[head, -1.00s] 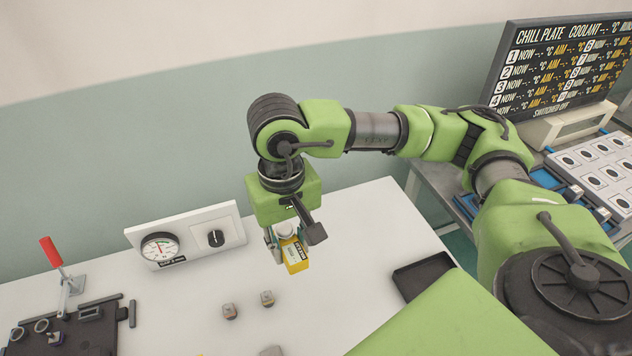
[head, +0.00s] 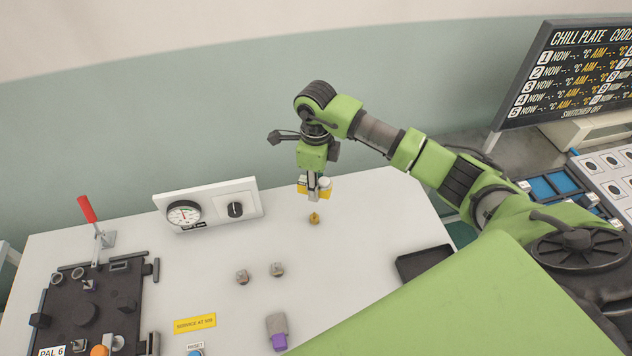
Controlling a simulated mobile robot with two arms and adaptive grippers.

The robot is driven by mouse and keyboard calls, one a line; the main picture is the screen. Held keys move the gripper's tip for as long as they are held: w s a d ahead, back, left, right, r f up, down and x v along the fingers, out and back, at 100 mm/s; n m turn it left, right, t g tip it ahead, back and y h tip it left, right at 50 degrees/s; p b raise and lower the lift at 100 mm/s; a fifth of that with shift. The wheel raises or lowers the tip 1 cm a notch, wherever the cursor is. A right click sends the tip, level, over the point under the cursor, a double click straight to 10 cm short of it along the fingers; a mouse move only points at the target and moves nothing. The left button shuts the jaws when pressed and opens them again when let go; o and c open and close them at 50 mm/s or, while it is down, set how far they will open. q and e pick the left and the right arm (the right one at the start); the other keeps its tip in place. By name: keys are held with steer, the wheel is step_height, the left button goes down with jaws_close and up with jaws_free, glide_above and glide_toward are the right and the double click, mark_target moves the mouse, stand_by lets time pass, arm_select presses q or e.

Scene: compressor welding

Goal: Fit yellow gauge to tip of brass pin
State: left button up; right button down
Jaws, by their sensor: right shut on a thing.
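My right gripper (head: 314,198) points down above the white table and is shut on the yellow gauge (head: 326,191). The gauge shows as yellow on both sides of a grey finger, with a round pale part at its right; the finger hides its middle. A small brass piece (head: 314,218), seemingly the brass pin, stands on the table just below the fingertips in the picture. A small gap shows between it and the fingers; I cannot tell the true height. My left gripper is not in view.
A dial panel (head: 246,200) stands left of the gripper. Two small grey blocks (head: 242,277) and a grey-purple piece (head: 277,330) lie nearer. A dark fixture (head: 84,312) with a red lever is at left, a black tray (head: 424,264) at right.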

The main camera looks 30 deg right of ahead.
steer(key=shift+a, duration=0.1)
steer(key=shift+f+b, duration=0.3)
steer(key=shift+b, duration=0.15)
steer(key=b, duration=0.5)
glide_above(315, 213)
step_height(315, 213, down, 5)
steer(key=shift+w+f, duration=0.1)
steer(key=shift+f, duration=0.1)
steer(key=shift+f, duration=0.15)
steer(key=shift+f+b, duration=1.25)
steer(key=shift+f, duration=0.3)
steer(key=c, duration=1.6)
jaws_free()
steer(key=shift+r, duration=0.1)
